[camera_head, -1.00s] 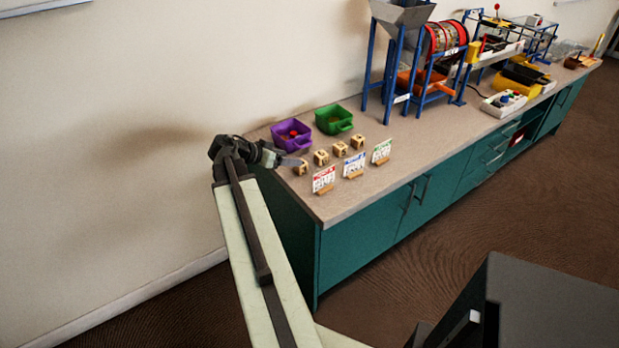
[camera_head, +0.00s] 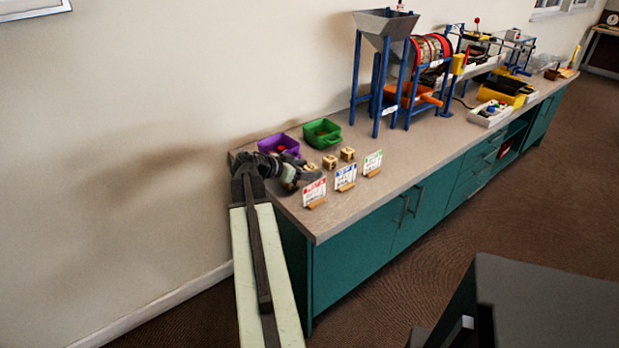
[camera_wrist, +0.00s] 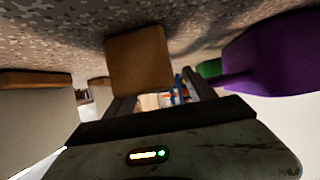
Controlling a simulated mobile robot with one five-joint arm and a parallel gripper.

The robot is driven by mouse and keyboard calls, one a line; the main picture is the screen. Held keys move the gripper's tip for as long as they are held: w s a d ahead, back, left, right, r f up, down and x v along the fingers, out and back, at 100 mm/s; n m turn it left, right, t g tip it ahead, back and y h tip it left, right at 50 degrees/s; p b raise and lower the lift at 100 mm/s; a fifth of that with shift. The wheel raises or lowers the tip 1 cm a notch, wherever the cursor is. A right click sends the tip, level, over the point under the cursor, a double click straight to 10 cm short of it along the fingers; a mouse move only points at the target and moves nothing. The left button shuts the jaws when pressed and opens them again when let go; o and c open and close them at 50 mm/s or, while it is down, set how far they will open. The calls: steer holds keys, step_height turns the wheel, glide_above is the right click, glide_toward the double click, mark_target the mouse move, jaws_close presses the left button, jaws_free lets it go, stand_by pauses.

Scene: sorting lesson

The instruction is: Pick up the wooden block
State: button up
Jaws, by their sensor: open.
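Small wooden blocks stand on the counter; two show clearly in the head view, a nearer block (camera_head: 329,162) and a farther block (camera_head: 347,154). My gripper (camera_head: 308,180) is low over the counter's left end, covering the blocks there in part. In the wrist view, which looks upside down, a wooden block (camera_wrist: 138,60) is close ahead of my open gripper (camera_wrist: 160,97), near the left finger. The jaws are not closed on it. Whether it lies fully between the fingers I cannot tell.
A purple bin (camera_head: 279,146) stands behind my gripper and is close on the right in the wrist view (camera_wrist: 275,55). A green bin (camera_head: 322,133) is beside it. Small cards, red (camera_head: 314,192), blue (camera_head: 345,177) and green (camera_head: 372,163), stand along the front edge. Blue-framed machines (camera_head: 385,70) stand farther right.

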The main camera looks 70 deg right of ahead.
mark_target(310, 167)
steer(key=shift+x, duration=0.9)
steer(key=shift+w, duration=0.1)
jaws_close()
step_height(310, 167, up, 10)
steer(key=p, duration=1)
steer(key=shift+a+r, duration=0.1)
